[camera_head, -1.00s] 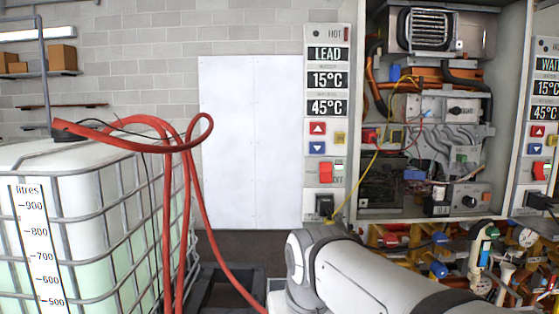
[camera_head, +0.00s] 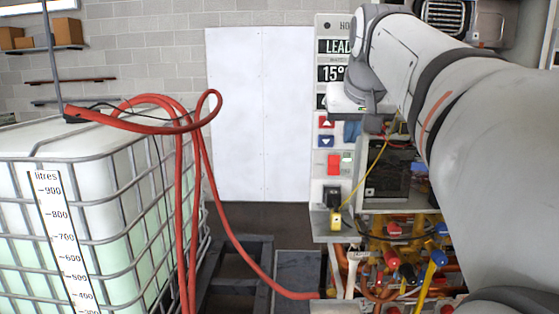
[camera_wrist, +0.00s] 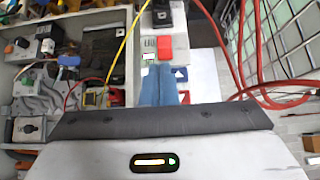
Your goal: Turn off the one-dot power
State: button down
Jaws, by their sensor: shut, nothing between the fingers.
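The left control panel (camera_head: 322,188), headed LEAD, carries a red power switch (camera_head: 333,164) below its red and blue arrow buttons. The red switch also shows in the wrist view (camera_wrist: 166,48), where the panel appears upside down. Its on/off setting is not clear to me. My gripper (camera_head: 352,131) has blue fingers, shut and empty, in front of the panel's right side, above and right of the switch. In the wrist view the fingers (camera_wrist: 159,86) point toward the switch, close to the blue arrow button (camera_wrist: 181,74). I cannot tell whether they touch the panel.
A black plug (camera_head: 332,196) with a yellow cable sits below the switch. The open heater cabinet (camera_head: 388,180) is right of the panel, partly hidden by my arm. Pipes and valves (camera_head: 400,265) lie below. A red hose (camera_head: 205,190) hangs beside the caged tank (camera_head: 110,215).

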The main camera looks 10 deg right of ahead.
aim_at(336, 171)
jog(key=p+x, duration=0.1)
jog(key=x, duration=0.3)
jog(key=p+x, duration=0.1)
jog(key=x, duration=0.4)
jog(key=w+r+x, duration=0.1)
jog(key=x, duration=0.3)
jog(key=shift+w+d+f+p, duration=0.25)
jog(key=shift+f+p, duration=0.05)
jog(key=shift+p, duration=0.1)
jog(key=shift+d, duration=0.4)
jog(key=shift+w+a+f+b, duration=0.1)
jog(key=shift+a+f+b, duration=0.3)
jog(key=shift+b, duration=0.45)
jog(key=shift+r+t, duration=0.15)
jog(key=shift+t, duration=0.15)
jog(key=shift+b, duration=0.4)
jog(key=f+t+b, duration=0.1)
jog(key=t+b, duration=0.1)
jog(key=b, duration=0.5)
jog(key=shift+h, duration=0.4)
jog(key=shift+t+b, duration=0.4)
jog(key=shift+b, duration=0.1)
jog(key=shift+r, duration=0.1)
